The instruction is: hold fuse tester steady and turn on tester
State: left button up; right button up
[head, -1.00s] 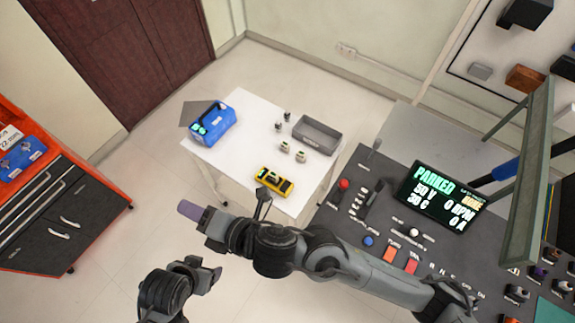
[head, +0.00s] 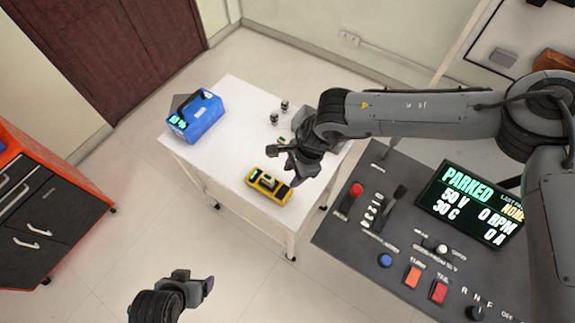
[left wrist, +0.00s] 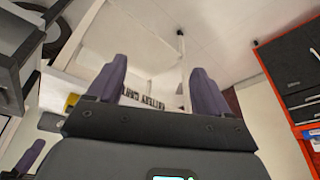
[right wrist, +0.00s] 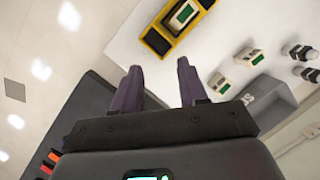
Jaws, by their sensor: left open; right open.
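The fuse tester is most likely the yellow and black box (head: 268,186) lying on the white table; it also shows in the right wrist view (right wrist: 178,24), with a pale, green-faced part on it. My right gripper (head: 284,150) is open and empty above the table, just behind the yellow box in the head view. In the right wrist view its two purple fingers (right wrist: 158,85) are apart, with the yellow box beyond them. My left gripper (head: 200,284) is open and empty in front of the table, over the floor. Its parted fingers (left wrist: 157,85) show in the left wrist view.
A blue case (head: 195,118) stands at the table's (head: 235,100) left. A grey bin (right wrist: 268,100) and small pale fuse-like parts (right wrist: 250,56) lie near the right gripper. The control panel (head: 340,235) with a PARKED screen (head: 468,205) stands at the right. An orange cabinet stands left.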

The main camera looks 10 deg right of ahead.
pick_arm(q)
jog(key=shift+o, duration=1.2)
jog(key=shift+w+d+f, duration=0.15)
jog(key=shift+w+f, duration=0.05)
jog(key=shift+w, duration=0.1)
jog(key=w+d+r+m+t+h, duration=0.2)
jog(key=w+d+m+t+h, duration=0.65)
jog(key=w+d, duration=1.9)
jog(key=w+a+r+m+g+h, duration=0.4)
jog(key=w+a+m+g, duration=0.35)
jog(key=w+m, duration=0.35)
jog(key=m+g+y, duration=0.5)
jog(key=g+y, duration=0.3)
jog(key=y, duration=0.1)
send_near(269, 183)
notch_tip(269, 183, down, 3)
jog(key=w, duration=0.1)
jog(key=shift+y, duration=0.25)
jog(key=x, duration=1)
jog(key=shift+w+d, duration=0.1)
jog(key=shift+w, duration=0.1)
pick_arm(e)
jog(key=shift+w+d+r, duration=0.1)
jog(key=shift+w+d, duration=0.3)
jog(key=shift+d, duration=0.15)
